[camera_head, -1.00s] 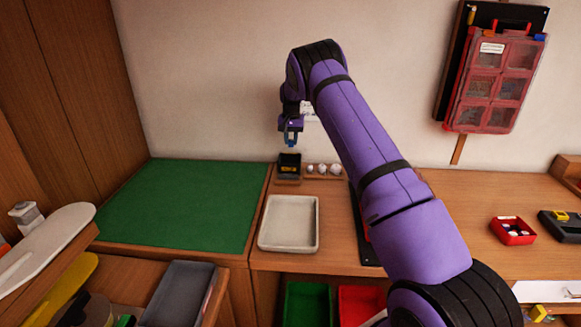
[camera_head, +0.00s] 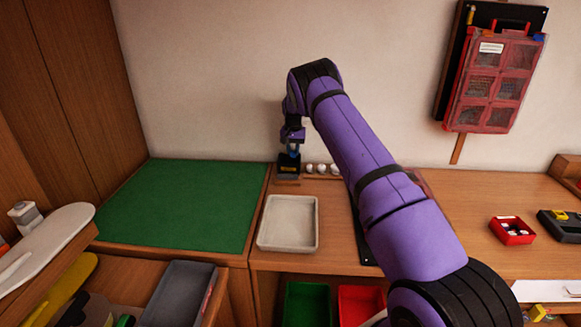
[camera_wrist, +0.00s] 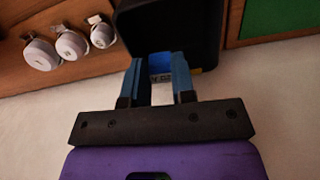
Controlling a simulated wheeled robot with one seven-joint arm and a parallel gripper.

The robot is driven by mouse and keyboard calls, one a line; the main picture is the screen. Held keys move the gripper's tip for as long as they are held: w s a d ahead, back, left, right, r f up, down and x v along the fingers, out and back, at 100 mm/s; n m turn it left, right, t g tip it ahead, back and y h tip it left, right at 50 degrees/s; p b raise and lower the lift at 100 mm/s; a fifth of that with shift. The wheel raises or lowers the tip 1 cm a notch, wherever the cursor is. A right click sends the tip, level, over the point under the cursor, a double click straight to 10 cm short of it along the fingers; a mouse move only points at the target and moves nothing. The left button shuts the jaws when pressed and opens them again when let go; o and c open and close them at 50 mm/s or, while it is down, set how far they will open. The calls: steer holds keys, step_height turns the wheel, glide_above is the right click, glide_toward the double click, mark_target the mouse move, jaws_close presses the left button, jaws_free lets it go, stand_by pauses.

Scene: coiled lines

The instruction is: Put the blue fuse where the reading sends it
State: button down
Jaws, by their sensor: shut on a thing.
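My gripper (camera_head: 292,150) points down over a small black device (camera_head: 289,163) with a yellow label at the back of the wooden bench, near the wall. In the wrist view my two fingers (camera_wrist: 159,72) are shut on the blue fuse (camera_wrist: 160,61), which shows as a small blue block between them. The black device (camera_wrist: 170,25) is just beyond the fuse there; whether the fuse touches it or sits in it I cannot tell. No reading is legible.
Three round white knobs (camera_head: 321,168) stand right of the device. A pale tray (camera_head: 289,247) lies in front, with a green bin (camera_head: 305,303) and a red bin (camera_head: 360,303) below. A green mat (camera_head: 185,205) is clear at left. A small red box (camera_head: 512,230) is at right.

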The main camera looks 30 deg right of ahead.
steer(key=c, duration=0.9)
jaws_free()
steer(key=shift+o, duration=0.2)
steer(key=shift+r, duration=0.15)
step_height(320, 180, up, 10)
steer(key=shift+r, duration=0.25)
